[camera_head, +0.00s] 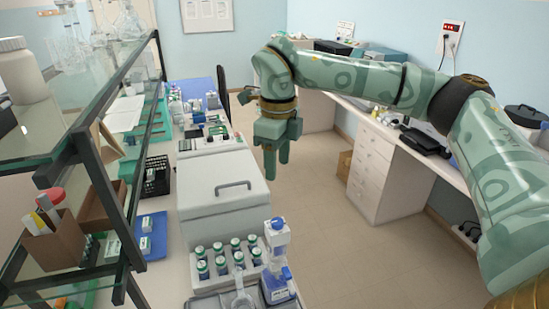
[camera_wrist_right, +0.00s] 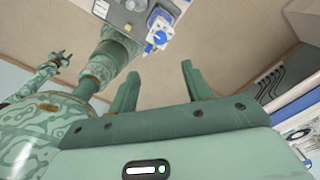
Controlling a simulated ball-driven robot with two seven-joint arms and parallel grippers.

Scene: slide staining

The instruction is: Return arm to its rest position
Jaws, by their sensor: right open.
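My right arm reaches in from the right in the head view. Its gripper (camera_head: 277,168) points down over the open floor, just right of the left-hand bench. In the right wrist view the two fingers (camera_wrist_right: 160,85) stand wide apart with nothing between them. My other arm shows small at the left of the wrist view, with its gripper (camera_wrist_right: 63,59) at the end. That gripper is too small to read and does not show in the head view.
The left bench carries a grey box with a handle (camera_head: 228,203), a rack of green-capped bottles (camera_head: 228,259) and a blue-white bottle (camera_head: 277,262). A glass shelf (camera_head: 98,100) stands at left. White drawers (camera_head: 372,172) stand at right. The floor (camera_head: 320,240) between is clear.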

